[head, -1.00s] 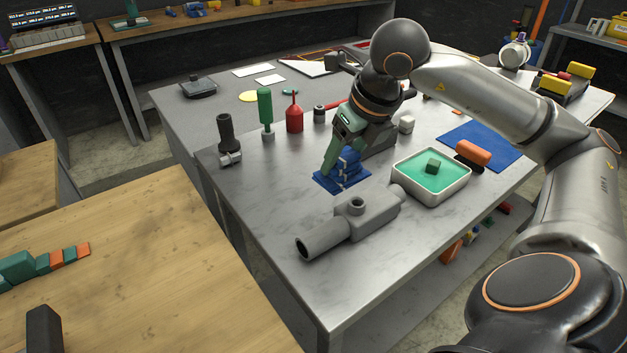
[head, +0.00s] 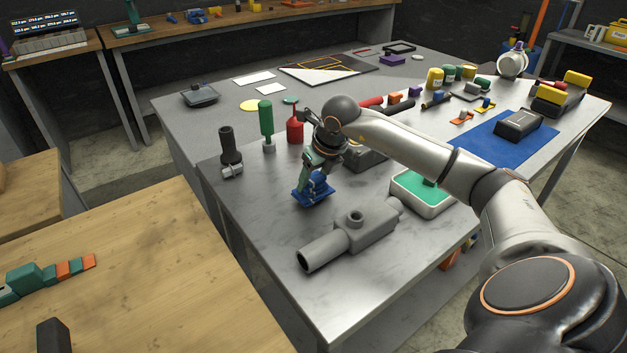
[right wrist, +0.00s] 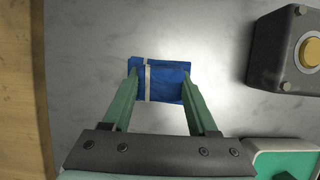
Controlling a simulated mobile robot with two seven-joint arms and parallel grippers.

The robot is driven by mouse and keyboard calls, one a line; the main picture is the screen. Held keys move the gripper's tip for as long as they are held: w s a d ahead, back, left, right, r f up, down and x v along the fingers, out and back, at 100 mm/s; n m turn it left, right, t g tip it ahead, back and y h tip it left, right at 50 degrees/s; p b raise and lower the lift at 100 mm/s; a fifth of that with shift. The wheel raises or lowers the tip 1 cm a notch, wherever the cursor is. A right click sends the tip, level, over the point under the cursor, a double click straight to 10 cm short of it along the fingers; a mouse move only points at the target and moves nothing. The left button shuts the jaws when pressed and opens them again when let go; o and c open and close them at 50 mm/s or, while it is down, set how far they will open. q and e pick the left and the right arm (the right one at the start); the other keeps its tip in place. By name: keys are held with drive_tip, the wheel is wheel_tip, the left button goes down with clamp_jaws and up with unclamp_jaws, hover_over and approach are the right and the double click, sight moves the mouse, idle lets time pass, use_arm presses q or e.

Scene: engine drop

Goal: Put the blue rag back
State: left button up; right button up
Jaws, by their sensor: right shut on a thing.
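The blue rag (head: 313,192) is folded into a small pad with a pale stripe. It is over the grey metal table, behind the grey pipe-shaped part, in the head view. My right gripper (head: 309,180) points down and is shut on the rag. In the right wrist view the rag (right wrist: 163,82) sits between the two green fingertips (right wrist: 158,85), over bare metal. I cannot tell whether its underside touches the table. My left gripper is in neither view.
The grey pipe part (head: 350,235) lies in front of the rag. A white-rimmed green tray (head: 424,209) is to the right. A grey block with a yellow button (right wrist: 288,55) is near the gripper. A blue mat (head: 480,150) bears a dark object. Standing tools (head: 266,125) are behind left.

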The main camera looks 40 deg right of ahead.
drive_tip(key=shift+f, duration=0.45)
drive_tip(key=shift+f, duration=0.15)
drive_tip(key=o, duration=1.3)
drive_tip(key=shift+o, duration=0.2)
drive_tip(key=b+v, duration=0.1)
drive_tip(key=v, duration=1.1)
drive_tip(key=shift+s, duration=0.4)
drive_tip(key=shift+a, duration=0.15)
